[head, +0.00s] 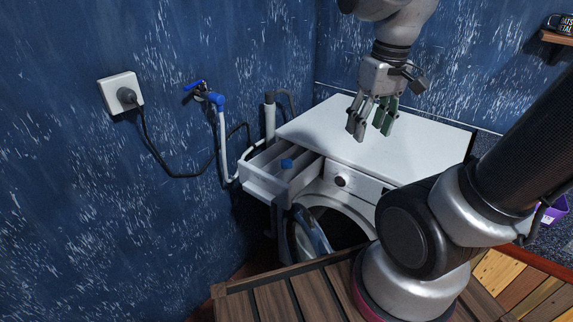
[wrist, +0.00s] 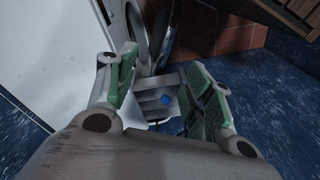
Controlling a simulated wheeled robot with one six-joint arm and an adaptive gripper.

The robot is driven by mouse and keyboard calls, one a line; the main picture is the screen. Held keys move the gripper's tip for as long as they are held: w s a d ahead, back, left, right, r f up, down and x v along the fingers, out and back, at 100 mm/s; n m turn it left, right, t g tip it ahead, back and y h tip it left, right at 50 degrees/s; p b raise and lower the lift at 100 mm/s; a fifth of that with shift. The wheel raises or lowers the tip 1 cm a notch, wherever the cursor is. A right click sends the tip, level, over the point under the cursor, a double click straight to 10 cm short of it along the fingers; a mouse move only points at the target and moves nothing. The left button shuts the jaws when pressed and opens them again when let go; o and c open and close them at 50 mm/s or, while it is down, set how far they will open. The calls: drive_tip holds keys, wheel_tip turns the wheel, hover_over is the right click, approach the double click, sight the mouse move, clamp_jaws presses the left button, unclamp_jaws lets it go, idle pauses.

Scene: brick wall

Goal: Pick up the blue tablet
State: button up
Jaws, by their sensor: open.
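The blue tablet (head: 287,163) is a small blue piece in the pulled-out detergent drawer (head: 262,186) of the white washing machine (head: 430,143). It also shows in the wrist view (wrist: 166,100), low between my fingers and well beyond them. My gripper (head: 370,129) is above the machine's top, up and to the right of the drawer in the head view. Its fingers are apart with nothing between them. In the wrist view my gripper (wrist: 163,68) has green finger pads, and the drawer (wrist: 149,98) lies between them.
The washing machine's round door (head: 311,233) hangs open below the drawer. A blue-handled tap (head: 205,94) and pipes are on the wall left of the drawer. A socket (head: 121,93) with a cable is further left. A slatted wooden top (head: 285,296) is in front.

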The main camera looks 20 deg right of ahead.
drive_tip(key=w+a+f+n+g, duration=0.2)
drive_tip(key=w+a+f+n, duration=0.15)
drive_tip(key=w+f, duration=0.35)
drive_tip(key=n+t+y, duration=0.1)
drive_tip(key=n, duration=0.9)
hover_over(286, 161)
drive_tip(key=d, duration=0.1)
drive_tip(key=shift+m, duration=0.25)
drive_tip(key=f, duration=0.5)
drive_tip(key=s+f, duration=0.1)
drive_tip(key=f, duration=0.1)
drive_tip(key=shift+d+f, duration=0.15)
drive_tip(key=shift+f, duration=0.2)
drive_tip(key=shift+w+f+n, duration=0.1)
drive_tip(key=shift+w+n, duration=0.15)
drive_tip(key=shift+n, duration=0.65)
drive_tip(key=f, duration=0.5)
drive_tip(key=a+f, duration=0.1)
drive_tip(key=f, duration=0.1)
drive_tip(key=shift+w+f, duration=0.25)
drive_tip(key=shift+f, duration=0.05)
drive_tip(key=c, duration=1)
drive_tip(key=shift+r, duration=0.1)
